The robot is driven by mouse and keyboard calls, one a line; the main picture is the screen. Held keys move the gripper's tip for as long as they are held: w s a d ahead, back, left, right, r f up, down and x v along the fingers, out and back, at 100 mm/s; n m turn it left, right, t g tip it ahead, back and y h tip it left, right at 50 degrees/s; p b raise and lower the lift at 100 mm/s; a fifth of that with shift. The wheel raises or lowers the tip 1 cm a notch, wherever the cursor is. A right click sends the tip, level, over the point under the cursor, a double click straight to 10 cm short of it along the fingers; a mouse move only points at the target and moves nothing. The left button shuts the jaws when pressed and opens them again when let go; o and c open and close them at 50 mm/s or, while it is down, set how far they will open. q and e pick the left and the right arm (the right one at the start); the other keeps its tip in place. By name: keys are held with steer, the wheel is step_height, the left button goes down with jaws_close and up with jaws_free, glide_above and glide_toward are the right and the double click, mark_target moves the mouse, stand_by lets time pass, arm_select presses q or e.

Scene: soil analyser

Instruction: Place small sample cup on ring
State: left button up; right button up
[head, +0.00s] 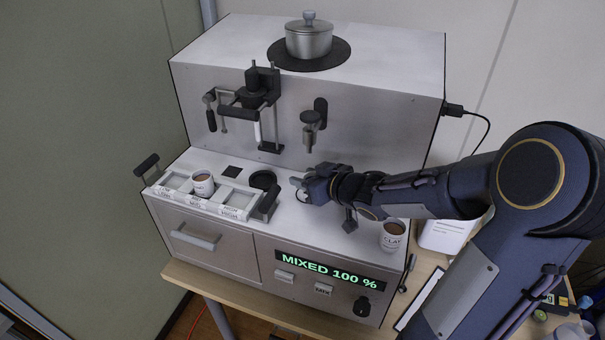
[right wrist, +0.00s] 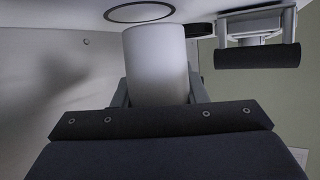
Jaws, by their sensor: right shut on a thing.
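My right gripper (head: 299,184) is shut on a small white sample cup (head: 302,195), seen close up in the right wrist view (right wrist: 157,62). In the head view the gripper hides most of this cup. It is over the machine's white deck, to the right of a black ring (head: 264,180). A thin dark ring (right wrist: 140,12) shows just beyond the cup in the right wrist view. I cannot tell whether the cup touches the deck. My left gripper is not in view.
A tray (head: 222,196) with handles holds a cup of brown soil (head: 203,183) at the left. A cup marked CLAY (head: 393,236) stands at the deck's right front. A press (head: 255,95) and a nozzle (head: 313,120) jut from the back panel. The display (head: 329,271) reads MIXED 100 %.

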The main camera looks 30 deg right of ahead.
steer(key=w, duration=0.2)
steer(key=shift+w+d, duration=0.2)
steer(key=shift+w, duration=0.1)
steer(key=shift+w+d+f, duration=0.1)
steer(key=shift+w+f, duration=0.25)
steer(key=shift+f, duration=0.45)
steer(key=shift+s, duration=0.1)
steer(key=shift+f, duration=0.25)
steer(key=o, duration=1)
steer(key=shift+r, duration=0.1)
steer(key=shift+o, duration=0.2)
